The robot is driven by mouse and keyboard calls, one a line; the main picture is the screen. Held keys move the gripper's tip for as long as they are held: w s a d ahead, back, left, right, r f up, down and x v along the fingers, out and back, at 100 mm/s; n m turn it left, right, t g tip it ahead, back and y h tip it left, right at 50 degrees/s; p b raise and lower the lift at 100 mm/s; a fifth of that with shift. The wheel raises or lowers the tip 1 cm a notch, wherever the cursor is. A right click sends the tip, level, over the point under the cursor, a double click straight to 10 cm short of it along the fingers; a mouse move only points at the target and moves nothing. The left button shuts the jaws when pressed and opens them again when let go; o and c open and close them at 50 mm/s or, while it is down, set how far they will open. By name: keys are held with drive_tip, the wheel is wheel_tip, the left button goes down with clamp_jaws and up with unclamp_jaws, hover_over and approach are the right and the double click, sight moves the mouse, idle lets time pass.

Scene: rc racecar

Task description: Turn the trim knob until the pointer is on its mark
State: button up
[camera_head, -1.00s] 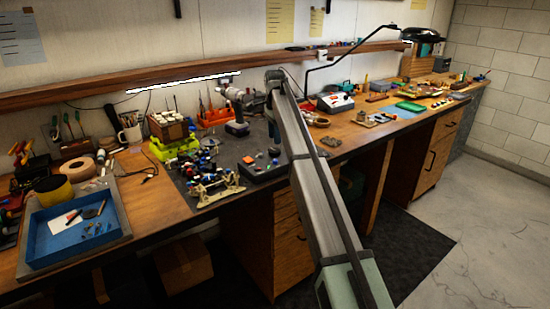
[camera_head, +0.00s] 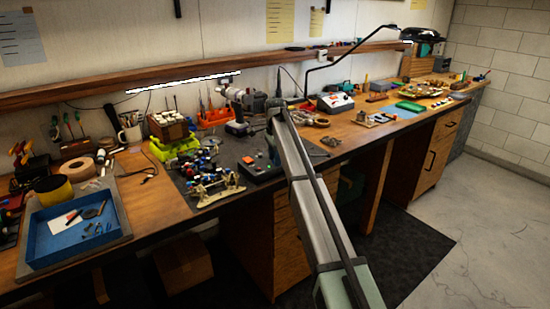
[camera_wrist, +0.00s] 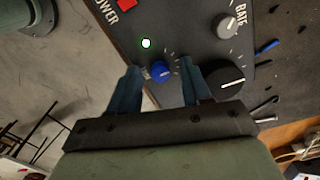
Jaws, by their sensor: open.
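The blue trim knob (camera_wrist: 160,71) sits on a dark panel (camera_wrist: 190,30) in the wrist view, with light tick marks around it. Its pointer is too small to read against the marks. My gripper (camera_wrist: 160,67) is open, with one dark blue finger on each side of the knob; gaps show between the fingers and the knob. In the head view, the dark control box (camera_head: 262,168) lies on the bench mat below my gripper (camera_head: 272,155). The knob cannot be made out there.
On the panel, a large black knob (camera_wrist: 226,82) is close beside the right finger. A grey RATE knob (camera_wrist: 226,27), a red power switch (camera_wrist: 126,3) and a lit green lamp (camera_wrist: 146,43) are also there. Small racecar parts (camera_head: 212,180) lie left of the box.

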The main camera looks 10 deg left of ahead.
drive_tip(key=shift+c, duration=0.3)
clamp_jaws()
drive_tip(key=n, duration=0.4)
drive_tip(key=shift+n, duration=1.8)
drive_tip(key=shift+w, duration=0.1)
drive_tip(key=shift+o, duration=0.3)
unclamp_jaws()
